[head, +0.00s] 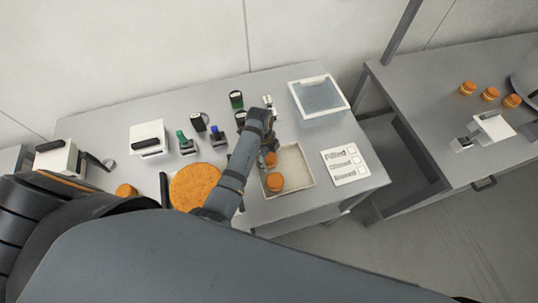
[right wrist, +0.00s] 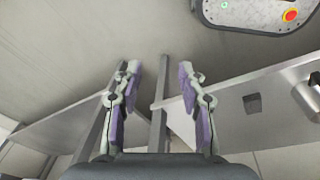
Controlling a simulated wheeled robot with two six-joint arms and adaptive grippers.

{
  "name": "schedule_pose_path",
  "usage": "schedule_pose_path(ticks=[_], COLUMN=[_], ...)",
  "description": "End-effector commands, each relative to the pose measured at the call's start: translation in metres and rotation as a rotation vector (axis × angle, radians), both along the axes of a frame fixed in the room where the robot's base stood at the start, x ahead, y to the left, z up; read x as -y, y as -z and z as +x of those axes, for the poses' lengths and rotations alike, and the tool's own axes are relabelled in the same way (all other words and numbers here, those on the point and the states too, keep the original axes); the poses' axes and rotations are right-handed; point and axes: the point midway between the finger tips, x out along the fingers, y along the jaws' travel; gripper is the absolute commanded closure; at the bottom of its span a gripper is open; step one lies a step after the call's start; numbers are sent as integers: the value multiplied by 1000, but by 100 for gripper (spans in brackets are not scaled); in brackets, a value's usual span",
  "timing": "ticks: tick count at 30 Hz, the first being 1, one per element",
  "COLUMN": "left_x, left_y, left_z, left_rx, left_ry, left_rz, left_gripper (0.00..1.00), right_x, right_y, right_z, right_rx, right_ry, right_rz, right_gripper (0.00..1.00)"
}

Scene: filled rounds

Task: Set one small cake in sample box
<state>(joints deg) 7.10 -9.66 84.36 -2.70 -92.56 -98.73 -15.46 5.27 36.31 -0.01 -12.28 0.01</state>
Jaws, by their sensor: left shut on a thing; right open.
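My left arm reaches over the table, and its gripper (head: 267,150) points down at the shallow pale tray (head: 297,178). It is shut on a small orange cake (head: 271,159), mostly hidden by the arm. Another small orange cake (head: 275,182) sits in the tray, just in front of it. A clear box with a white rim (head: 322,112) stands at the back right; I cannot tell which container is the sample box. My right gripper (right wrist: 160,85) is open and empty in the right wrist view, above floor and metal furniture.
A large orange disc (head: 194,187) lies left of the arm. A printed card (head: 345,164) lies right of the tray. Several small cakes (head: 490,94) stand on the right table.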

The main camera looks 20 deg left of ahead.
Motion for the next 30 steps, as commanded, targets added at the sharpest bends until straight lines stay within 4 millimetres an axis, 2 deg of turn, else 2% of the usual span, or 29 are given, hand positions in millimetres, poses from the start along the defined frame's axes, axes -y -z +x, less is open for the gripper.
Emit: schedule_pose_path(ticks=[6, 7, 9, 12, 18, 21, 23, 30], left_x=[0, 0, 0, 0, 0, 0, -2, -9], left_y=[5, 5, 5, 5, 4, -5, -15, -73], left_z=[0, 0, 0, 0, 1, 2, 2, 3], left_rx=[-1, -1, 0, 0, 1, 4, 5, 6], left_ry=[0, 0, 0, 0, 0, 0, -1, -1], left_rz=[0, 0, 0, 0, 0, 0, 0, 0], left_gripper=[56, 40, 33, 33, 33, 33, 33, 33], right_x=[-3, -5, -10, -16, -15, -13, -12, -9], right_y=[5, 5, 6, 6, 3, 5, 9, 27], right_z=[-51, -56, -60, -54, -19, -16, -19, -39], right_rx=[-77, -84, -90, -80, -26, -23, -27, -57], right_ry=[4, 5, 8, 9, 6, 6, 5, 5], right_rz=[4, 7, 13, 20, 18, 16, 15, 11], right_gripper=[59, 59, 59, 59, 59, 59, 59, 59])
